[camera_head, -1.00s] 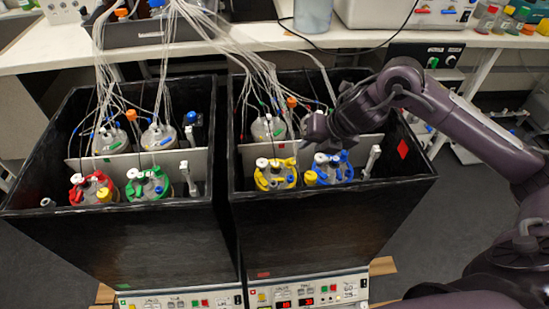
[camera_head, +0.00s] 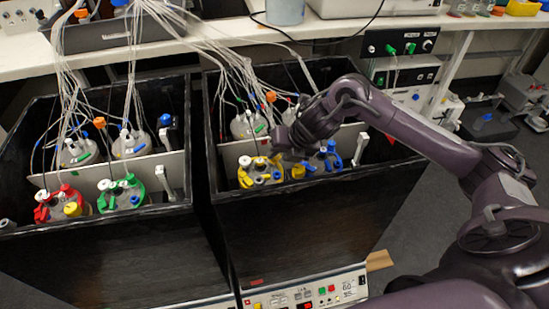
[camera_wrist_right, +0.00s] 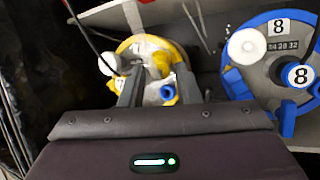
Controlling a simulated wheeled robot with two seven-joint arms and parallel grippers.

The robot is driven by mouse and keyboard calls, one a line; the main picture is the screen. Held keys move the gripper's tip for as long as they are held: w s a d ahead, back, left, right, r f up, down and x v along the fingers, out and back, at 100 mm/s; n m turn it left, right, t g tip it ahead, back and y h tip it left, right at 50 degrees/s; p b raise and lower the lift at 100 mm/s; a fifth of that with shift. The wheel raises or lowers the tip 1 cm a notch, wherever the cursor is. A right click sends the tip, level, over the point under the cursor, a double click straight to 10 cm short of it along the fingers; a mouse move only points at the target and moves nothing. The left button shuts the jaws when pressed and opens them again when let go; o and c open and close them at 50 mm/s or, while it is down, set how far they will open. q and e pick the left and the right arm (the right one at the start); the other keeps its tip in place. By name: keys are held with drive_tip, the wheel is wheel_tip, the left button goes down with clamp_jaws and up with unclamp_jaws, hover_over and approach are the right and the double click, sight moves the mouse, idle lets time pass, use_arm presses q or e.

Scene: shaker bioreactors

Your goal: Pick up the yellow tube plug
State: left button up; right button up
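The yellow-ringed bioreactor (camera_head: 262,178) stands at the front of the right black box. A yellow plug-like piece (camera_head: 298,171) shows at its right side, next to the blue-ringed bioreactor (camera_head: 328,163). My right gripper (camera_head: 280,155) hangs just above the yellow-ringed bioreactor. In the right wrist view its two fingers (camera_wrist_right: 160,80) are apart, with a yellow piece (camera_wrist_right: 161,64) and a blue plug (camera_wrist_right: 168,91) on the lid showing between them. I cannot tell whether a finger touches anything. The yellow ring (camera_wrist_right: 133,45) surrounds that lid. My left gripper is out of view.
The right box's front wall (camera_head: 300,205) rises close below the gripper. Tubes hang from the bench above the rear vessels. The left box holds red-ringed (camera_head: 55,207) and green-ringed (camera_head: 122,195) bioreactors. A white cap (camera_wrist_right: 247,46) stands up on the blue-ringed one.

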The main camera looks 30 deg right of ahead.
drive_tip(key=shift+x, duration=1.15)
clamp_jaws()
